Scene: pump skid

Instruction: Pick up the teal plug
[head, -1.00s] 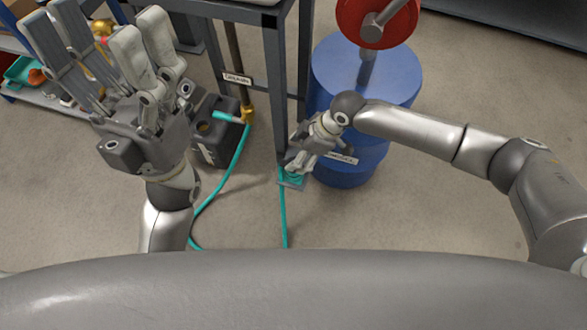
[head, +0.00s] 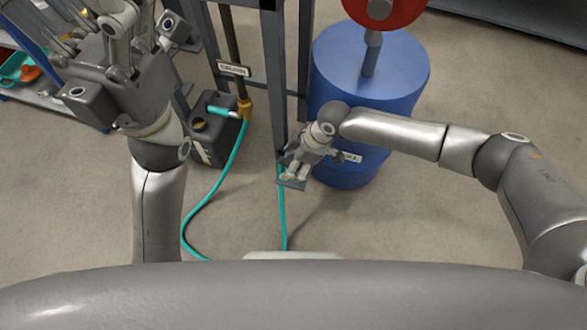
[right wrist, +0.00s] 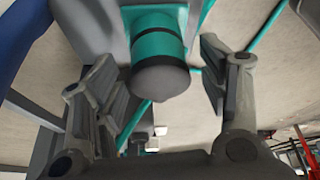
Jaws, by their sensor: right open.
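The teal plug (right wrist: 158,42) shows in the right wrist view as a thick teal cylinder with a dark band and a grey rounded end. It sits on a grey mount with a teal hose nearby. My right gripper (right wrist: 150,95) is open, with one finger on each side of the plug's end; no contact shows. In the head view my right gripper (head: 296,172) is low beside the blue drum and hides most of the plug. My left gripper (head: 95,18) is at the upper left, its fingers apart and its tips cut off by the frame's top edge.
The blue drum (head: 368,75) with a red wheel (head: 382,8) stands right of the grey frame post (head: 275,75). A dark canister (head: 205,125) and a brass fitting (head: 245,108) stand left. A teal hose (head: 225,175) runs over the floor. The front floor is open.

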